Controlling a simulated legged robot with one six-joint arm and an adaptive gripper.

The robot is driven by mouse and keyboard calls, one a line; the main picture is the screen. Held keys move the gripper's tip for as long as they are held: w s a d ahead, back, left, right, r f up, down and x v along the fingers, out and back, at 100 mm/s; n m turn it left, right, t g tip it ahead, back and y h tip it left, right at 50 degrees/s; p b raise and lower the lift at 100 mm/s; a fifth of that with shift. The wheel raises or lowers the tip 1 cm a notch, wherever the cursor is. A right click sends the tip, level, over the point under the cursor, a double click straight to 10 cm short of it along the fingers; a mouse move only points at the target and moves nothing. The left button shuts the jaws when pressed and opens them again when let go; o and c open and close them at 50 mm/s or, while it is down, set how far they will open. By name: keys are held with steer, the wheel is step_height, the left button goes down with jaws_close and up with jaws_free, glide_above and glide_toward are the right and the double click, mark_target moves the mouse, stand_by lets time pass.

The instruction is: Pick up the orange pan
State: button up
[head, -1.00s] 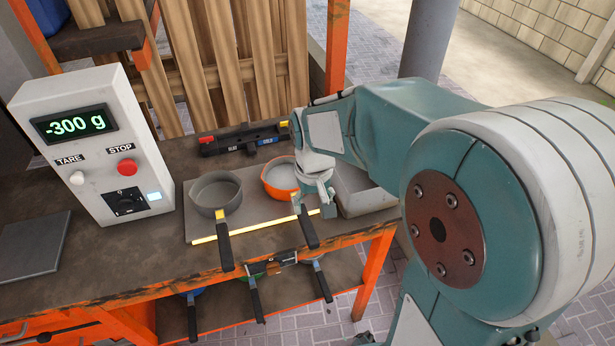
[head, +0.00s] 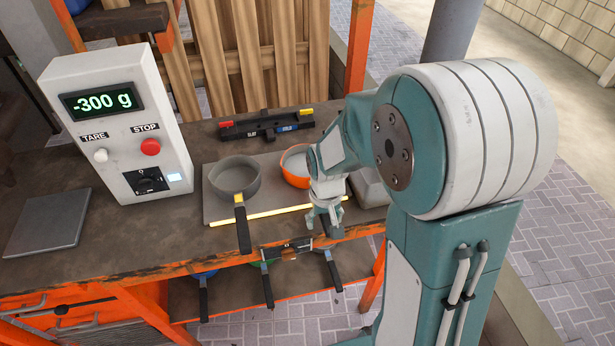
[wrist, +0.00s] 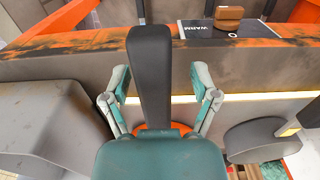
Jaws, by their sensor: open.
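The orange pan (head: 294,166) sits on the grey plate on the workbench, to the right of a grey pan, partly hidden behind my arm. Its black handle (wrist: 149,75) shows large in the wrist view, and a bit of its orange rim (wrist: 150,131) shows below. My gripper (head: 322,222) is above the handle near the bench's front edge. In the wrist view my gripper (wrist: 160,88) is open, one finger on each side of the handle, with gaps on both sides.
A grey pan (head: 234,178) with a black handle stands to the left on the plate (head: 213,208). A white control box (head: 118,120) reads -300 g. A black rack (head: 266,124) lies behind. A grey container (head: 370,188) is at right. Several pans hang or sit below.

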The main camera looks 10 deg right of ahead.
steer(key=shift+d, duration=0.1)
steer(key=c, duration=0.9)
steer(key=shift+d, duration=0.1)
jaws_close()
steer(key=shift+d, duration=0.1)
steer(key=shift+r, duration=0.15)
